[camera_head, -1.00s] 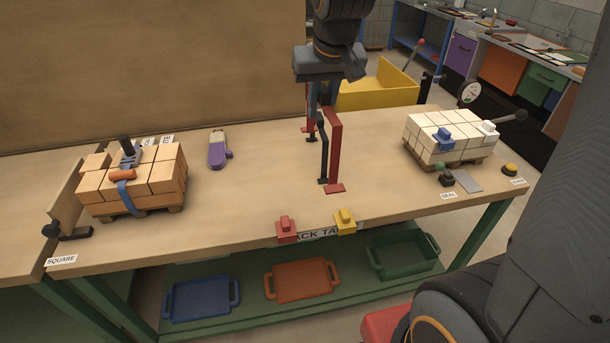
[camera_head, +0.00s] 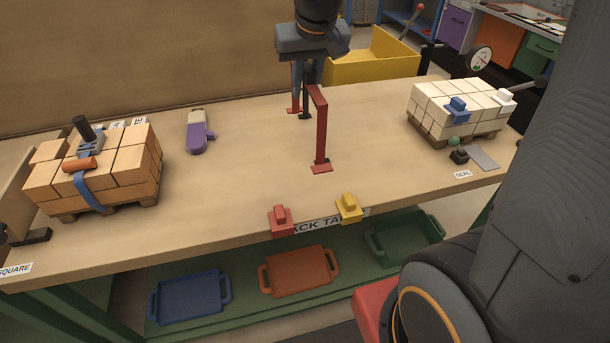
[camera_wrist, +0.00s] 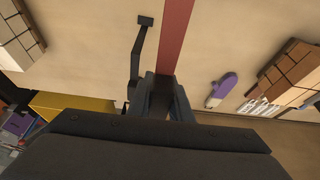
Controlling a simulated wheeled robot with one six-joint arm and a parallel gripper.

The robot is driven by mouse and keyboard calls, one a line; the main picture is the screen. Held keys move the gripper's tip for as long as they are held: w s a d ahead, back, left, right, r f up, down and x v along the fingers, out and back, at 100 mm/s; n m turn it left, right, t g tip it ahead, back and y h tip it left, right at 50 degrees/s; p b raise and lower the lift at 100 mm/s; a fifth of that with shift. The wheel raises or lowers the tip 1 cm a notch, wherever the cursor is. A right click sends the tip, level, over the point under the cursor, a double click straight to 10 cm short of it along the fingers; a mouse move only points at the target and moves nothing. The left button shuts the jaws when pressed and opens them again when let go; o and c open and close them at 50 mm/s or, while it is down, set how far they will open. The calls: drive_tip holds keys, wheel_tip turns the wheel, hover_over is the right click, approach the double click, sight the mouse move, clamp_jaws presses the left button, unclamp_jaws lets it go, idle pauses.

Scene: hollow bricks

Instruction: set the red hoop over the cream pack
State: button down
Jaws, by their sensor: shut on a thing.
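The red hoop (camera_head: 320,128) is an upright frame with a flat foot on each leg, above the middle of the table. My gripper (camera_head: 305,82) is shut on its top bar. I cannot tell whether its feet touch the table. In the wrist view the red hoop (camera_wrist: 176,30) runs away from my gripper (camera_wrist: 165,95), with a bent dark bar (camera_wrist: 137,60) beside it. The cream pack (camera_head: 440,112), a block of pale bricks on a pallet, stands at the table's right, apart from the hoop.
A tan brick pack (camera_head: 130,165) with a blue strap stands at left. A purple-and-cream tool (camera_head: 198,132) lies behind. Red (camera_head: 281,221) and yellow (camera_head: 348,208) blocks sit at the front edge. A green-knobbed lever (camera_head: 458,152) stands before the cream pack. The table between hoop and cream pack is clear.

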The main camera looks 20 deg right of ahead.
sight(312, 87)
wheel_tip(312, 87, down, 12)
drive_tip(key=shift+w, duration=0.25)
idle(0.4)
drive_tip(key=shift+f, duration=0.15)
drive_tip(key=c, duration=1.7)
unclamp_jaws()
drive_tip(key=shift+o, duration=0.4)
drive_tip(key=b+v, duration=0.1)
drive_tip(key=v, duration=1.1)
drive_tip(key=shift+r, duration=0.25)
